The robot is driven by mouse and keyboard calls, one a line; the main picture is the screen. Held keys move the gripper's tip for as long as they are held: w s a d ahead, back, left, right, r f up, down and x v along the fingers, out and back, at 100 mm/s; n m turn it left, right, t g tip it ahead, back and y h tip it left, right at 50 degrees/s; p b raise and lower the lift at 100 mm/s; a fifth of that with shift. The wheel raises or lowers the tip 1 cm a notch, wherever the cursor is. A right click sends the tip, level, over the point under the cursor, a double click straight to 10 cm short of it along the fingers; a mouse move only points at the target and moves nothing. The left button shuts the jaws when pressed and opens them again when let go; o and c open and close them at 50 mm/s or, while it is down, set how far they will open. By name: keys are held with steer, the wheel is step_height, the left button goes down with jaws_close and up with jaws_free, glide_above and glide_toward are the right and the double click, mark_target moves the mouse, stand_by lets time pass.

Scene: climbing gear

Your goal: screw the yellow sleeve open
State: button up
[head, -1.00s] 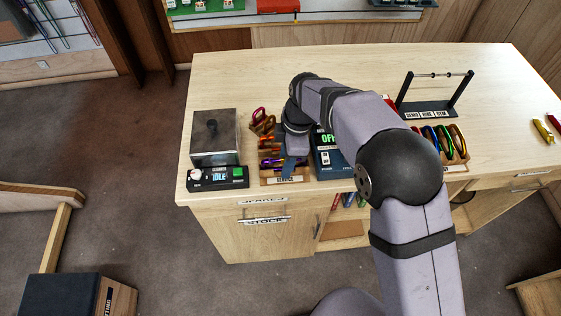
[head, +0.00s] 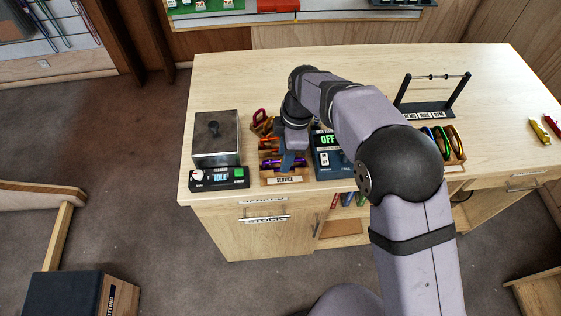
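My gripper (head: 287,164) points down at the rack labelled SERVICE (head: 284,181), near the front left of the counter. The rack holds orange and purple carabiners (head: 270,163); my gripper and wrist cover part of them. I cannot make out a yellow sleeve on any of these. The fingertips are too small and too hidden to tell whether they are open, shut or touching a carabiner. A yellow piece of gear (head: 540,130) lies far off at the right end of the counter, beside a red one.
A metal box with a black knob (head: 216,138) and a control unit reading IDLE (head: 219,177) stand left of the rack. A dark unit reading OFF (head: 328,160) stands close on its right. A black stand (head: 429,106) and a carabiner rack (head: 450,147) are further right. The counter's back (head: 245,75) is clear.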

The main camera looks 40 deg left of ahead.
steer(key=shift+s+d+b, duration=0.35)
steer(key=shift+s+d, duration=0.2)
stand_by(0.7)
steer(key=shift+f, duration=0.3)
steer(key=shift+f+b, duration=0.95)
steer(key=shift+f, duration=0.2)
steer(key=shift+w+a+p, duration=0.35)
steer(key=shift+w+a, duration=0.2)
steer(key=shift+r, duration=0.1)
